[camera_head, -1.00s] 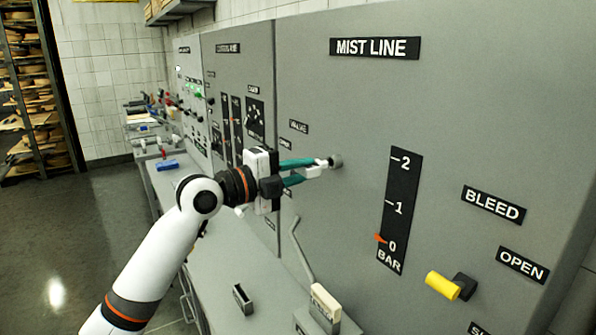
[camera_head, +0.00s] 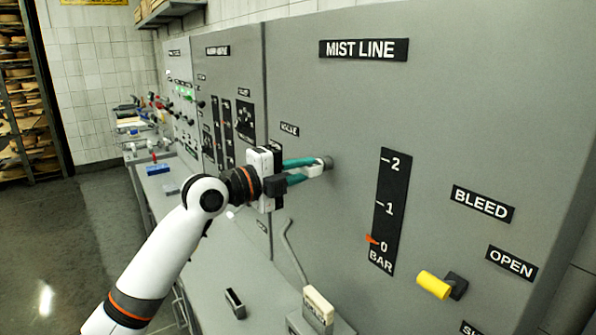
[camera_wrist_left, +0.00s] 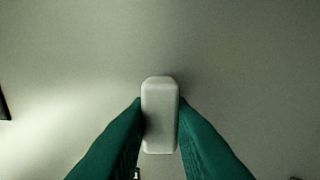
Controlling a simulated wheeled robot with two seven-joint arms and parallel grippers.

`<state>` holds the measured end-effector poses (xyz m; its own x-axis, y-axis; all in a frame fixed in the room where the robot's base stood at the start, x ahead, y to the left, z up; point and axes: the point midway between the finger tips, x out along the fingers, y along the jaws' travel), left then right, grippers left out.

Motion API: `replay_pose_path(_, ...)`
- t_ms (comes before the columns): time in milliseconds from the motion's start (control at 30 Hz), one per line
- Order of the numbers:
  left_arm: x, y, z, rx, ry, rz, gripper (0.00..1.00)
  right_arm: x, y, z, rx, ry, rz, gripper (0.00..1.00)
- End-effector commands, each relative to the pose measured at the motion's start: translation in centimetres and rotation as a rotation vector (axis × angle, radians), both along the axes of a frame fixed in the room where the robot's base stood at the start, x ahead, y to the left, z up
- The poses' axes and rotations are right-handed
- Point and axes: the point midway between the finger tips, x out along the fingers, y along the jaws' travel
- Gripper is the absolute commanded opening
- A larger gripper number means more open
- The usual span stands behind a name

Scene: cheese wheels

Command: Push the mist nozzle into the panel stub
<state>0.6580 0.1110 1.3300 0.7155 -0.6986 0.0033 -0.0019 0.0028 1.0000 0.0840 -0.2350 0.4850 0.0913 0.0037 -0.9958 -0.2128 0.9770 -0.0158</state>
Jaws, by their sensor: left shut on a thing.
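My left gripper (camera_head: 312,168) has its green fingers shut on the white mist nozzle (camera_head: 315,171) in front of the grey panel. In the left wrist view the nozzle (camera_wrist_left: 160,112) is a pale rounded block between both green fingertips (camera_wrist_left: 160,125). In the head view its far end meets the round grey panel stub (camera_head: 327,163); how deep it sits in the stub I cannot tell. In the left wrist view the nozzle hides the stub. My right gripper is in neither view.
The MIST LINE panel (camera_head: 450,120) carries a bar gauge (camera_head: 389,215) with its red pointer near 0 and a yellow BLEED handle (camera_head: 433,285). A grey counter (camera_head: 215,262) runs below, with a small dark holder (camera_head: 235,303) and a cream-topped block (camera_head: 318,305).

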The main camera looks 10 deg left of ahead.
Motion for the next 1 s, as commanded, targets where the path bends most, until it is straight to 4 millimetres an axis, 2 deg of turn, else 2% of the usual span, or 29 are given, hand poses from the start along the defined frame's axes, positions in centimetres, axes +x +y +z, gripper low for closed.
replay_pose_path(100, 0.2, -0.3, 0.0, 0.001, -0.001, -0.001, 0.0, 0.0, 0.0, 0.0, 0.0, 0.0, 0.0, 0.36)
replay_pose_path(133, 0.2, -0.2, 0.0, 0.001, -0.001, 0.0, 0.24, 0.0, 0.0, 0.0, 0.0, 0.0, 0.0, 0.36)
replay_pose_path(267, 0.2, -0.2, 0.0, 0.001, -0.001, 0.0, 0.45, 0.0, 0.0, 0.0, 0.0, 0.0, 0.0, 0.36)
replay_pose_path(533, 0.1, -0.1, -0.1, 0.001, 0.001, 0.0, 0.45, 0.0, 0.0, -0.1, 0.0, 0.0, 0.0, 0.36)
replay_pose_path(667, -0.4, 0.6, -0.2, 0.001, -0.001, 0.002, 0.45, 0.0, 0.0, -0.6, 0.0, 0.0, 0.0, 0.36)
replay_pose_path(1000, -5.3, 5.4, -0.5, 0.003, -0.001, 0.004, 0.45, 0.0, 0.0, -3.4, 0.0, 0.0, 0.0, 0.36)
